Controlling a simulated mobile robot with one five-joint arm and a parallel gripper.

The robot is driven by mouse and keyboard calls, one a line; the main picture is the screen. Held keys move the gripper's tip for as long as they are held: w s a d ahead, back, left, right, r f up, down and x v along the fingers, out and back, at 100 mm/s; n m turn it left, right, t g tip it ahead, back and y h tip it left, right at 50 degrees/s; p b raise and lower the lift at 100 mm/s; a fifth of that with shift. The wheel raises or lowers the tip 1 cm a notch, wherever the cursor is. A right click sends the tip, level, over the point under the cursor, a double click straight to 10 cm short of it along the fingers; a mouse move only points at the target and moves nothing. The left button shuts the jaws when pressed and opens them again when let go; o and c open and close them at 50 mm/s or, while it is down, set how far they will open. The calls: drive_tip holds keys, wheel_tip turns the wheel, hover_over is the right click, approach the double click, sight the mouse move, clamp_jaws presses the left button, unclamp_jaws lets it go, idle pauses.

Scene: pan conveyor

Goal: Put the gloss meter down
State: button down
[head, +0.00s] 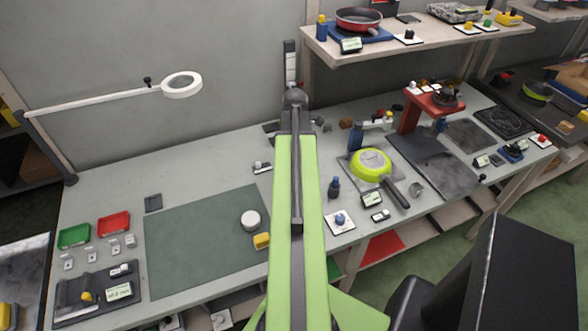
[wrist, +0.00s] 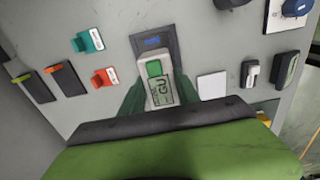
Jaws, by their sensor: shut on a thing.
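The gloss meter (wrist: 158,88) is a pale grey block with a green square and a label reading "GU". In the wrist view it stands between the two dark green fingers of my gripper (wrist: 159,97), which is shut on it. Just beyond the meter is a dark grey plate (wrist: 141,45) with a blue patch, on the grey surface. I cannot tell whether the meter touches the plate or surface. In the head view my arm covers the middle of the bench (head: 110,187), and the meter cannot be made out there.
Orange clips (wrist: 105,77), a teal clip (wrist: 88,41) and dark blocks (wrist: 64,80) lie left of the meter. A white square (wrist: 212,86) and a white-and-black piece (wrist: 250,73) are to its right. A green mat (head: 195,250) and a green pan (head: 370,164) flank my arm.

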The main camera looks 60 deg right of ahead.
wheel_tip(320, 180, down, 4)
drive_tip(key=b, duration=0.2)
drive_tip(key=shift+r+b, duration=0.15)
drive_tip(key=shift+b, duration=0.15)
drive_tip(key=shift+r, duration=0.25)
drive_tip(key=shift+f, duration=0.2)
drive_tip(key=c, duration=0.9)
unclamp_jaws()
wheel_tip(320, 180, up, 13)
drive_tip(key=p, duration=1.2)
drive_tip(key=shift+f+p, duration=0.2)
drive_tip(key=shift+p, duration=0.1)
drive_tip(key=shift+f, duration=0.1)
